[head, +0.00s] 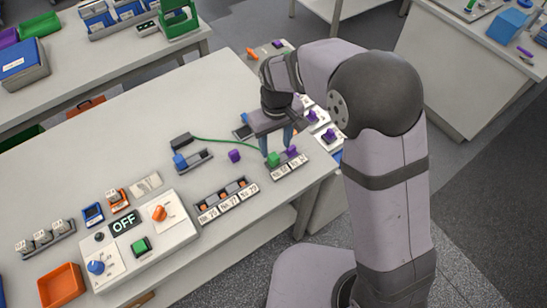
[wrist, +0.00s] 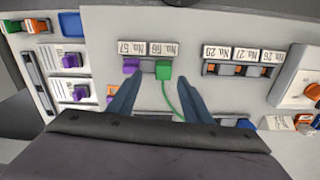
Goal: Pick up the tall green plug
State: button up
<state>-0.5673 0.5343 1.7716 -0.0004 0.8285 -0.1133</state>
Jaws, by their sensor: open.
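The green plug (head: 273,159) sits at the left end of a small labelled holder (head: 290,170) near the table's right side. A green cable (head: 225,144) runs from it to a dark block on the left. A purple plug (head: 292,152) stands beside it in the same holder. In the wrist view the green plug (wrist: 164,70) is at the right end of the holder, the purple plug (wrist: 132,66) at the left. My gripper (head: 277,148) is open, pointing down close to the green plug. In the wrist view its blue fingers (wrist: 158,84) are spread apart, short of the plug, holding nothing.
A loose purple block (head: 235,156) lies left of the holder. A labelled rack (head: 225,200) with orange pieces stands in front. A control box (head: 145,240) showing OFF is at lower left. White cards with purple pieces (wrist: 72,61) lie on the holder's other side.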

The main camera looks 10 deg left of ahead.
aim_at(273, 156)
jog(key=shift+w+a+r+n, duration=0.3)
jog(key=shift+w+a+r, duration=0.1)
jog(key=shift+w+r, duration=0.25)
jog(key=shift+s+d+n, duration=0.2)
jog(key=shift+s+n, duration=0.1)
jog(key=shift+s, duration=0.2)
jog(key=shift+f+p, duration=0.5)
jog(key=shift+f, duration=0.65)
jog(key=shift+s+f+p, duration=0.2)
jog(key=shift+f+p, duration=0.2)
jog(key=shift+p, duration=0.05)
jog(key=f+p, duration=0.1)
jog(key=f, duration=0.2)
jog(key=shift+s+a+p, duration=0.1)
jog(key=shift+s+p, duration=0.1)
jog(key=shift+p, duration=0.15)
jog(key=shift+f, duration=0.7)
grip_shut()
